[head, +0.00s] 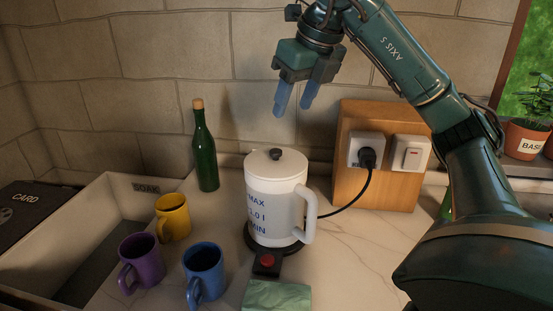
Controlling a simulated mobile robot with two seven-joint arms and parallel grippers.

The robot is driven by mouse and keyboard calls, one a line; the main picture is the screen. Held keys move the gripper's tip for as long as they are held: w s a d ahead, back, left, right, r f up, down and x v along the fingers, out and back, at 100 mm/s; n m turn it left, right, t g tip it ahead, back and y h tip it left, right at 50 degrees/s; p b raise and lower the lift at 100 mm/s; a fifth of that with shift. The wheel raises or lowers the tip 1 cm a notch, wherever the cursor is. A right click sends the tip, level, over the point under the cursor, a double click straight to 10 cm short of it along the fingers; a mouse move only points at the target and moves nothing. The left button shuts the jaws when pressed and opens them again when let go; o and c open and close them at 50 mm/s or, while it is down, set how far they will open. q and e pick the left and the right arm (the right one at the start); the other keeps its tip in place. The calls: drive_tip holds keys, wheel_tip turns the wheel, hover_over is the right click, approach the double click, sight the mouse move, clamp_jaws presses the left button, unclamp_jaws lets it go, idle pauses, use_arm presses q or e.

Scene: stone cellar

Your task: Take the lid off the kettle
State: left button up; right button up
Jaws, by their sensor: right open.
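A white kettle (277,205) stands upright on a dark base on the marble counter, its handle on the right side. My left gripper is not in view.
Yellow (173,217), purple (140,260) and blue (204,271) mugs stand left of the kettle. A green corked bottle (206,155) stands behind them. A wooden socket box (349,189) is right of the kettle, with a cord. A green cloth (277,297) lies in front; a sink (125,187) is left.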

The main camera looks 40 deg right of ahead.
drive_tip(key=b, duration=0.3)
hover_over(276, 151)
drive_tip(key=s, duration=0.3)
drive_tip(key=f, duration=0.6)
drive_tip(key=shift+a+f, duration=0.3)
drive_tip(key=shift+a, duration=0.05)
drive_tip(key=shift+w+d+x, duration=0.15)
drive_tip(key=shift+d+x, duration=0.05)
drive_tip(key=shift+x, duration=1.15)
drive_tip(key=shift+w+d+x, duration=0.1)
drive_tip(key=shift+d+x, duration=0.1)
drive_tip(key=shift+x, duration=1.1)
drive_tip(key=shift+r, duration=0.1)
drive_tip(key=c, duration=1.1)
